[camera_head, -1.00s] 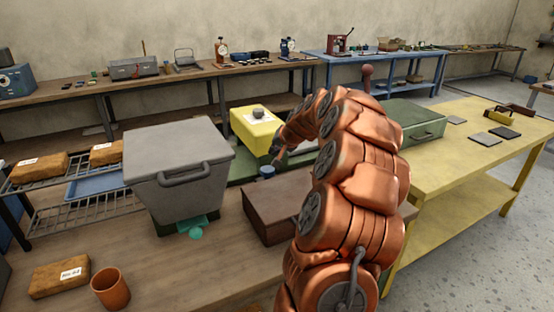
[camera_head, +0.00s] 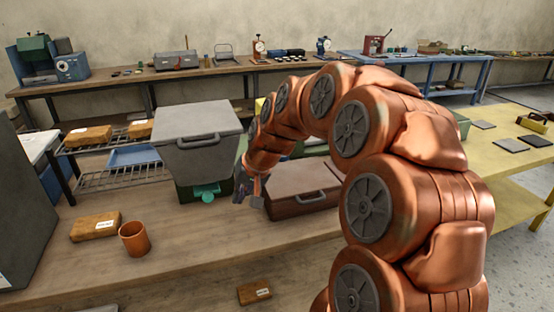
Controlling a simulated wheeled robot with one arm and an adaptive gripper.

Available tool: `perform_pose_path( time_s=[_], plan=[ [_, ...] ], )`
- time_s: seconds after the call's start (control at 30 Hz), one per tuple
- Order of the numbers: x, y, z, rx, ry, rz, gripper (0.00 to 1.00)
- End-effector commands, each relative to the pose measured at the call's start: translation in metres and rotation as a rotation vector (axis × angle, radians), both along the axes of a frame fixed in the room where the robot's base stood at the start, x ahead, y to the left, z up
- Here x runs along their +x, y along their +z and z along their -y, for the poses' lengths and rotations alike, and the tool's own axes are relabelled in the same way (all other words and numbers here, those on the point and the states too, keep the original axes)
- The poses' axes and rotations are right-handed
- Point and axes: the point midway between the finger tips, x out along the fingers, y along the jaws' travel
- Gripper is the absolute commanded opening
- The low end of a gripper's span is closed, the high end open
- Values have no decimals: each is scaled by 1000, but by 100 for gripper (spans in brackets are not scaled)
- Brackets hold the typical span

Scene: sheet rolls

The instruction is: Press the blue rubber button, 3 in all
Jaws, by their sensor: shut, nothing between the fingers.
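No clearly blue button can be made out now; the arm hides the place behind the brown case where a small blue round thing showed earlier. A teal round piece (camera_head: 207,196) sticks out at the front of a green unit (camera_head: 226,187) under the grey lidded bin (camera_head: 197,140). My gripper (camera_head: 247,197) points down between this unit and the brown case (camera_head: 300,190). It is small and dark in the view, shut and empty, to the right of the teal piece. I cannot tell whether it touches anything.
A terracotta cup (camera_head: 134,239) and a labelled brown package (camera_head: 95,227) stand on the front left of the wooden bench (camera_head: 190,265). Another package (camera_head: 254,292) lies near the front. A wire rack (camera_head: 122,177) is at left. The bench's front middle is clear.

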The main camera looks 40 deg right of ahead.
Motion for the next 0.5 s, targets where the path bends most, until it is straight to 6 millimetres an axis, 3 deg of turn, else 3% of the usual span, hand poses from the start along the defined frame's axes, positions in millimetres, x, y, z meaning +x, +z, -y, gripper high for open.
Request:
perform_pose_path(
  time_s=[0.1,0.2,0.33,0.5],
  plan=[
    [-42,-4,-49,-29,110,-79,0],
    [-85,-11,-82,-61,196,-158,0],
    [-146,-22,-111,-105,293,-262,0],
    [-224,-35,-128,-171,389,-390,0]
  ],
)
